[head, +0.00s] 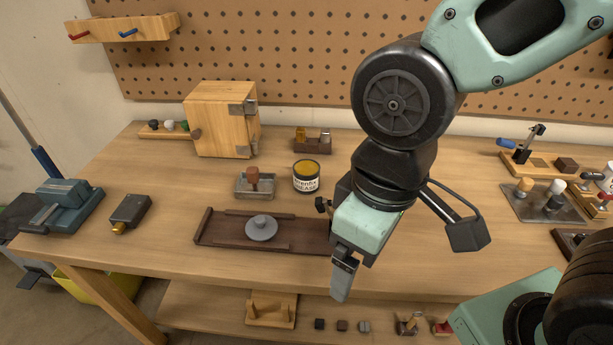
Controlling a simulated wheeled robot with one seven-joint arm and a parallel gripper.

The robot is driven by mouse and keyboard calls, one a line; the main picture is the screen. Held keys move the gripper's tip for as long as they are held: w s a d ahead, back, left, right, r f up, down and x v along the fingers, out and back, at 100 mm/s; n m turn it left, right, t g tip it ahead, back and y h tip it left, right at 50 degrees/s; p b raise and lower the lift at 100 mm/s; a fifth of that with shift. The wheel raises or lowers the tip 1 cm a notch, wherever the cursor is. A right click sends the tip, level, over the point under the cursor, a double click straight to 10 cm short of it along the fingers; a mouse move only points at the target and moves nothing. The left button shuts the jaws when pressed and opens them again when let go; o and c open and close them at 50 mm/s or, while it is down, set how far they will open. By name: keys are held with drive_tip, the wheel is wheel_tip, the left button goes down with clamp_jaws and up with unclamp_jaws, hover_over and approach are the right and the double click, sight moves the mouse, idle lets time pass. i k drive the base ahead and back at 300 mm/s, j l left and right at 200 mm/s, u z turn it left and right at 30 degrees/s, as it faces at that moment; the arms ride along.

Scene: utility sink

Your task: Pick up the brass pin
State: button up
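I cannot single out the brass pin with certainty. A small brass-coloured piece (326,135) stands on a wooden block (311,144) at the back of the bench. Another brass-coloured end (118,228) sticks out of a dark box at the left. My gripper (342,287) points down and appears over the bench's front edge, right of the dark wooden track. It is seen side-on, so the gap between its fingers is hidden. No object shows in it.
The bench (170,262) holds a wooden cabinet (219,122), a tin (306,176), a dark track (213,229) with a grey disc (261,228), and a blue-grey vise (62,206). A metal plate (541,205) with knobs is right. The bench's centre right is mostly clear.

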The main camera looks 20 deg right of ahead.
sight(300, 132)
drive_tip(key=i+j, duration=0.15)
drive_tip(key=j, duration=0.2)
drive_tip(key=i+j, duration=0.15)
drive_tip(key=j, duration=0.2)
drive_tip(key=i+j+z, duration=0.1)
drive_tip(key=j, duration=0.25)
drive_tip(key=i+j, duration=0.15)
drive_tip(key=j, duration=0.2)
drive_tip(key=i+j+z, duration=0.1)
drive_tip(key=j, duration=0.25)
drive_tip(key=i+j, duration=0.15)
drive_tip(key=j, duration=0.25)
